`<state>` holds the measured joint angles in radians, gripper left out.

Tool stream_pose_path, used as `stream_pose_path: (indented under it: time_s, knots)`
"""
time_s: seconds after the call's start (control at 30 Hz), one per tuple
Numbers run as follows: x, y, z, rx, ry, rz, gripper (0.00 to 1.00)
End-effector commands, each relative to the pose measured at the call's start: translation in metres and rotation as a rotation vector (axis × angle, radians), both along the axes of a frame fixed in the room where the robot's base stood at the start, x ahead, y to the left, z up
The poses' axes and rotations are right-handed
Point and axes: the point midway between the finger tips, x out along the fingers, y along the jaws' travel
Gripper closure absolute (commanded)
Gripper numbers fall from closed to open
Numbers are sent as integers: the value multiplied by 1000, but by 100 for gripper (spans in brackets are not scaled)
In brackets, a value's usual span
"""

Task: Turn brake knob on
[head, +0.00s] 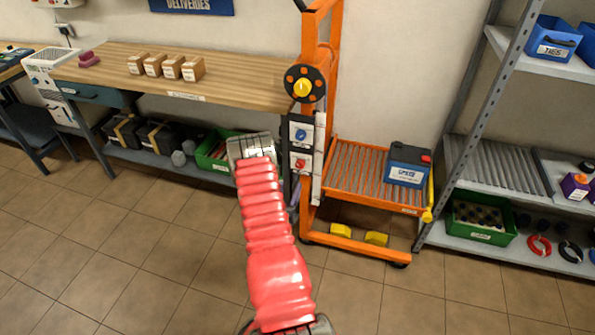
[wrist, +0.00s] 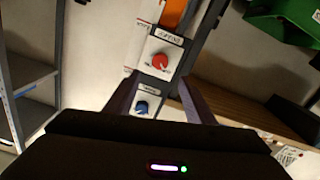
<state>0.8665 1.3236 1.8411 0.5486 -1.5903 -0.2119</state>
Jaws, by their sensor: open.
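An orange lift cart (head: 312,120) carries a narrow panel with a blue knob (head: 300,134) above a red knob (head: 300,164), each on a white plate. The small labels are too unclear to tell which is the brake knob. My gripper (head: 252,146) is left of the panel in the head view, its fingertips hard to make out. In the wrist view its two dark fingers (wrist: 158,100) are open, with the blue knob (wrist: 141,107) seen between them. The red knob (wrist: 160,61) is farther up that picture. The fingers hold nothing, and contact with the blue knob cannot be told.
A black disc with a yellow hub (head: 302,88) sits above the panel. A wooden bench (head: 110,65) stands left and a grey shelf rack (head: 495,165) right. A blue battery (head: 408,165) lies on the roller bed (head: 350,170). The tiled floor in front is clear.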

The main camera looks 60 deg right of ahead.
Motion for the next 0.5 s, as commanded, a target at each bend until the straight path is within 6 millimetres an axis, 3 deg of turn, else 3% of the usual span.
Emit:
stream_pose_path:
  time_s: [0.5]
  knots:
    - [12, -79, 0, -2, 0, -1, 51]
